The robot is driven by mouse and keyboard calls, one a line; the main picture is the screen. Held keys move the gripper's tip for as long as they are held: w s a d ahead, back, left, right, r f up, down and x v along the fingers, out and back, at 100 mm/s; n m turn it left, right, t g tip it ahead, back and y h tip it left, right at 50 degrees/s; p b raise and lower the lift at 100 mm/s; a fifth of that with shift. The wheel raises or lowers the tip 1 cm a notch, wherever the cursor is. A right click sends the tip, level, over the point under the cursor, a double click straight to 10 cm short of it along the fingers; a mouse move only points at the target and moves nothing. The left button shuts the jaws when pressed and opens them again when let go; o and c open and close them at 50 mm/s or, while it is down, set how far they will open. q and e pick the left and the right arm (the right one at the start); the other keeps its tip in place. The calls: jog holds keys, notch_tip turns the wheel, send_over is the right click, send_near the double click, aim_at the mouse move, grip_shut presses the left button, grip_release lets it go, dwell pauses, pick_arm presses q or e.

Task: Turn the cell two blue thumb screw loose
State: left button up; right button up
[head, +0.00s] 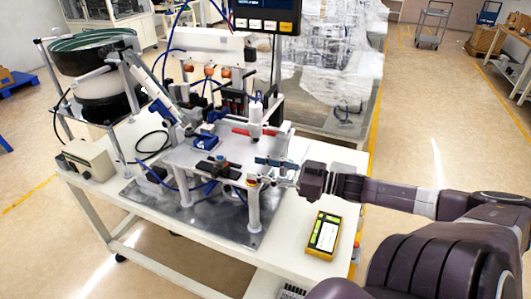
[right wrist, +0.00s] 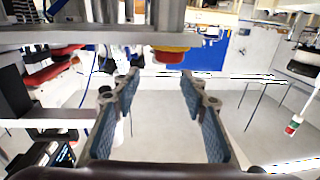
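My right gripper (head: 272,167) reaches in from the right over the front right part of the fixture plate (head: 185,158). In the right wrist view its two blue-grey fingers (right wrist: 160,80) are spread apart with nothing between them. A red and yellow knob (right wrist: 172,54) hangs just beyond and above the fingertips, apart from them. I cannot pick out the blue thumb screw for certain. A blue block (head: 205,143) sits on the plate, left of the gripper; its details are too small to tell. My left gripper is not in view.
A bowl feeder (head: 95,50) stands at the left and a grey controller box (head: 88,160) at the table's left edge. A yellow handheld device (head: 323,235) lies on the white table below my right arm. A display panel (head: 265,14) hangs above. Posts and blue hoses crowd the plate.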

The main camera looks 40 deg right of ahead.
jog(key=shift+s+d, duration=0.3)
jog(key=shift+s, duration=0.25)
dwell(0.4)
